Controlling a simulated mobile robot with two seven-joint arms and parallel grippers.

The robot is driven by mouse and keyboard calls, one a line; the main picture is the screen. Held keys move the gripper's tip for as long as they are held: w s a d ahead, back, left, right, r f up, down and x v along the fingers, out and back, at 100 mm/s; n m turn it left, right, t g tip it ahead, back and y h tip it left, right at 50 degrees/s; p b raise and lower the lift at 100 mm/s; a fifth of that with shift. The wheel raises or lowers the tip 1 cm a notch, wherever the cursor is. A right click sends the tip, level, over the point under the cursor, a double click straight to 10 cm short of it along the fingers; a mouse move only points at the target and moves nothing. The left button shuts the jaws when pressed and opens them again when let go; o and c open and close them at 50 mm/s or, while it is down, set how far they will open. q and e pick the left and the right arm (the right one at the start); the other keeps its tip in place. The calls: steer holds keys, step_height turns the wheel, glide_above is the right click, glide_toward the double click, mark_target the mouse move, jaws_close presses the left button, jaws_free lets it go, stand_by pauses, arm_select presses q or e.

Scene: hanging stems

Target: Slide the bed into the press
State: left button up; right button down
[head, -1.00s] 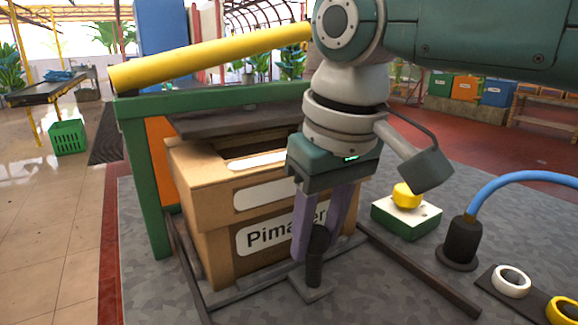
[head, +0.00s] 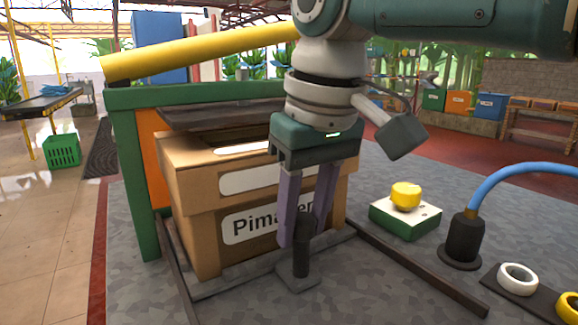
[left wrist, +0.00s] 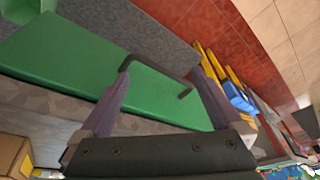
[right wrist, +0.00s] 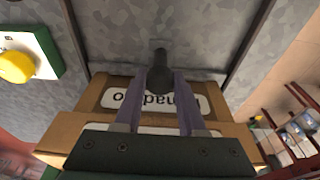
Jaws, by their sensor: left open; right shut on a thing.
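The bed is a dark flat tray (head: 205,287) on the floor rails, with a cardboard box (head: 190,190) labelled "Pima…" on it. A dark upright handle (head: 301,262) stands at its front edge. My right gripper (head: 302,235) is shut on this handle, which also shows in the right wrist view (right wrist: 160,72). The press is a green frame (head: 140,180) with a dark plate (head: 215,115) above the box; the box is partly under it. My left gripper (left wrist: 160,90) is open, with a dark bar handle (left wrist: 155,72) on a green surface between and beyond its fingers.
A green and white box with a yellow button (head: 405,195) stands to the right. A black plug with a blue hose (head: 463,240) and a strip with white and yellow rings (head: 518,278) are nearby. Rails (head: 425,280) run along the grey floor.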

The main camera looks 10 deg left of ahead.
steer(key=shift+w+a+b, duration=0.3)
steer(key=shift+w+b, duration=0.05)
steer(key=shift+b, duration=0.6)
steer(key=shift+w+a, duration=0.1)
steer(key=shift+c, duration=1.4)
jaws_free()
steer(key=shift+o, duration=1.4)
